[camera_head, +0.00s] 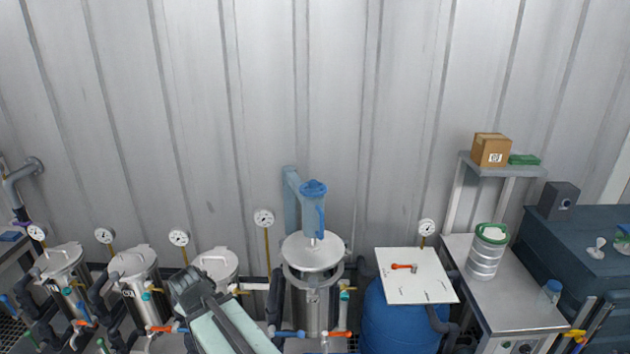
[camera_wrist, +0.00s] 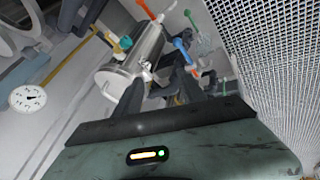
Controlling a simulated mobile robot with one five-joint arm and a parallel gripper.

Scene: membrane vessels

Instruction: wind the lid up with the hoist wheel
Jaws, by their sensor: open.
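In the head view a blue hoist (camera_head: 314,208) stands over the middle vessel (camera_head: 312,308), with a blue round top and a blue handle on its right side. I cannot tell for sure which of these blue parts is the wheel. The round steel lid (camera_head: 312,251) is below the hoist, above the vessel's flange; whether they touch is unclear. My gripper (camera_head: 190,287) is left of this vessel, in front of a smaller lidded vessel (camera_head: 215,263), apart from the hoist. In the wrist view my gripper (camera_wrist: 162,88) is open, with nothing seen held between its fingers.
More steel vessels (camera_head: 133,272) with gauges and coloured valves stand at left. A blue drum (camera_head: 385,325) with a white board (camera_head: 415,275) and a steel table (camera_head: 510,300) with a canister (camera_head: 487,255) are at right. The wrist view shows floor grating (camera_wrist: 265,60).

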